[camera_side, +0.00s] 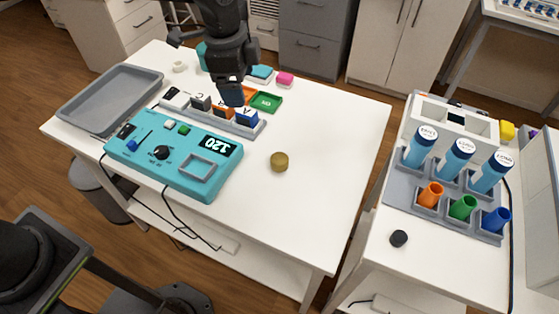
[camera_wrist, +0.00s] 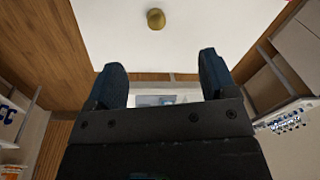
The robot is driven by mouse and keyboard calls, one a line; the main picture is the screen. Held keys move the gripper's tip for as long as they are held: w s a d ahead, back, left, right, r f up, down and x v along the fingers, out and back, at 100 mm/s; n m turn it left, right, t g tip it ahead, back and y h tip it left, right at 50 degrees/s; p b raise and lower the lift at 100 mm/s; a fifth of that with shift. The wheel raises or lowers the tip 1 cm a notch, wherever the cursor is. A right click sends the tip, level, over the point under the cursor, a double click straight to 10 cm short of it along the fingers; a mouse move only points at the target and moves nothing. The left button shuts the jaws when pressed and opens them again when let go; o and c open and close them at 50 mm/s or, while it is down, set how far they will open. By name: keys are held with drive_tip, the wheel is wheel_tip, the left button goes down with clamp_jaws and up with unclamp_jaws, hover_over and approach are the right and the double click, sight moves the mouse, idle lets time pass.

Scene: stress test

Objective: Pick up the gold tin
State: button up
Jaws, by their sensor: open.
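The gold tin (camera_side: 279,161) is a small round can standing upright on the white table, right of the teal device. In the wrist view the gold tin (camera_wrist: 156,19) is near the top edge, beyond the fingertips. My gripper (camera_side: 232,95) is above the row of lettered blocks, to the left of and behind the tin, and apart from it. In the wrist view the two dark blue fingers of my gripper (camera_wrist: 160,70) are spread wide with nothing between them.
The teal device (camera_side: 175,160) and a grey tray (camera_side: 108,98) fill the table's left side. A grey block holder (camera_side: 255,130) and a green tray (camera_side: 266,102) lie beneath and beside my gripper. The white table (camera_side: 335,130) is clear around the tin and to its right.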

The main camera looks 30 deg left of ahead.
drive_tip(key=w+d+f+m+g, duration=0.1)
drive_tip(key=w+d+f+m, duration=0.25)
drive_tip(key=d+f, duration=0.5)
hover_over(279, 159)
drive_tip(key=shift+m, duration=0.35)
wheel_tip(279, 159, down, 9)
drive_tip(key=shift+d, duration=0.15)
drive_tip(key=shift+f, duration=2.85)
drive_tip(key=shift+c, duration=0.3)
drive_tip(key=c, duration=0.9)
drive_tip(key=shift+r, duration=0.2)
drive_tip(key=shift+c, duration=0.2)
